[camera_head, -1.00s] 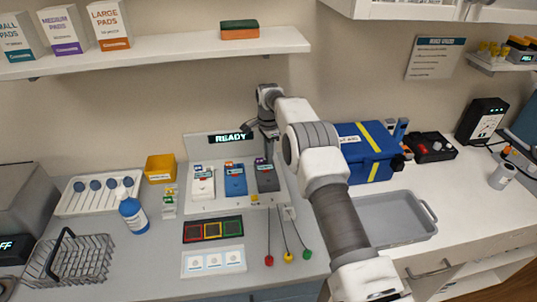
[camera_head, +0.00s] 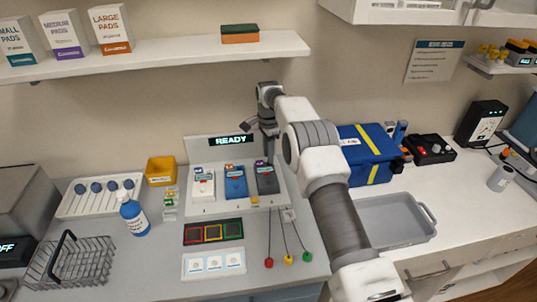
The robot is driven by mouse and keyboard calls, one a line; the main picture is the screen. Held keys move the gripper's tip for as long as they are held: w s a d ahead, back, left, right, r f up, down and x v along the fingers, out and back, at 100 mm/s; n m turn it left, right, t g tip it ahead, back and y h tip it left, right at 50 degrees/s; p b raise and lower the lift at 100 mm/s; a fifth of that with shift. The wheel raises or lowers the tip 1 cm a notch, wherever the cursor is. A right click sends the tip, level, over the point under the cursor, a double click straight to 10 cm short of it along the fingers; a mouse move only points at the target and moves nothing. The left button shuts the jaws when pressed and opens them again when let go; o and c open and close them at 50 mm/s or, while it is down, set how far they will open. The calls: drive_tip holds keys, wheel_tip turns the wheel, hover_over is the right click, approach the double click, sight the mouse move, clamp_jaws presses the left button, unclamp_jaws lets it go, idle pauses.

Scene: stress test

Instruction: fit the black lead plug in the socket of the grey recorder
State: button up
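The grey recorder (camera_head: 268,183) stands at the right end of a row of three on a white stand, below a display reading READY. A white recorder (camera_head: 203,189) and a blue recorder (camera_head: 235,186) stand to its left. My gripper (camera_head: 268,153) points down just above and behind the top end of the grey recorder. Its fingertips are small and dark, so I cannot tell whether they are open, shut or holding something. I cannot make out the black lead plug or the grey recorder's socket; a small purple mark shows at its top end.
Three leads with red (camera_head: 269,263), yellow (camera_head: 289,259) and green ends (camera_head: 306,256) hang in front of the stand. A blue case (camera_head: 365,160) and grey tray (camera_head: 395,222) lie right of my arm. A blue bottle (camera_head: 134,216) and wire basket (camera_head: 70,262) are left.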

drive_tip(key=shift+r+p, duration=0.5)
drive_tip(key=shift+r, duration=0.6)
drive_tip(key=o, duration=0.6)
drive_tip(key=shift+c, duration=0.2)
drive_tip(key=shift+r+p, duration=1)
drive_tip(key=shift+r, duration=0.5)
